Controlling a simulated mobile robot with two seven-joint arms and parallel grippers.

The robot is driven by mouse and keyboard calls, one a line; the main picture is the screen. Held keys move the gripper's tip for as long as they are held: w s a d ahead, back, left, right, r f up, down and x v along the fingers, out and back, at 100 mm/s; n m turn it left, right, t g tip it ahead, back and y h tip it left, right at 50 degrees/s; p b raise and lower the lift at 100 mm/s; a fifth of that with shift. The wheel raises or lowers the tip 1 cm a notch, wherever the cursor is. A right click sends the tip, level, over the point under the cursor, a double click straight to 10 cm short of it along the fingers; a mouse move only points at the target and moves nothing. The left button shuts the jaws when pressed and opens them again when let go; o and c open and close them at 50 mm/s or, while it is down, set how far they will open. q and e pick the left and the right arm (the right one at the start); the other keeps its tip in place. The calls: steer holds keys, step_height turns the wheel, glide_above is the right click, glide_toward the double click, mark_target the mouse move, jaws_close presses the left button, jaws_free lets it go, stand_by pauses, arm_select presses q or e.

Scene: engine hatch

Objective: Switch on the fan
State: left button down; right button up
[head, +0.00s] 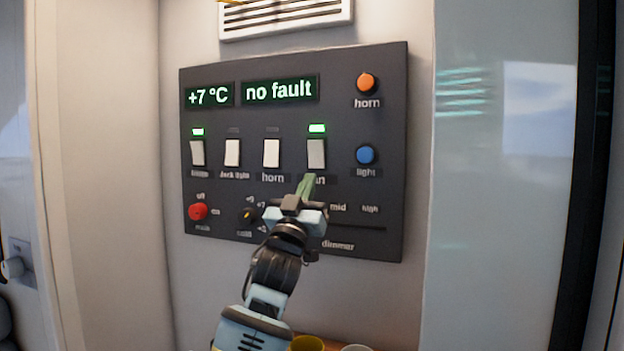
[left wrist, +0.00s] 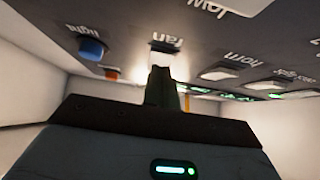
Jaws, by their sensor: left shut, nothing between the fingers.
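The fan switch (head: 316,154) is a white rocker on the dark control panel, the rightmost of the row. The small lamp (head: 317,128) above it is lit green. Its label is partly covered by my fingers in the head view, but "fan" reads clearly in the left wrist view, with the switch (left wrist: 163,60) just beyond my fingertips. My left gripper (head: 308,181) is shut and empty, with its green fingertips just below the switch. It also shows in the left wrist view (left wrist: 161,85). I cannot tell whether the tips touch the panel. My right gripper is out of view.
The panel (head: 360,110) displays "+7 °C" and "no fault". Other rockers stand left of the fan switch; the leftmost one's lamp (head: 198,132) is lit. A vent (head: 285,15) is above.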

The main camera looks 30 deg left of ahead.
arm_select(q)
steer(key=shift+b+v, duration=0.35)
steer(key=shift+v, duration=2.05)
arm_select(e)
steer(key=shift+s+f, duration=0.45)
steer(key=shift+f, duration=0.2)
arm_select(q)
steer(key=shift+w+f, duration=0.15)
steer(key=shift+f, duration=0.1)
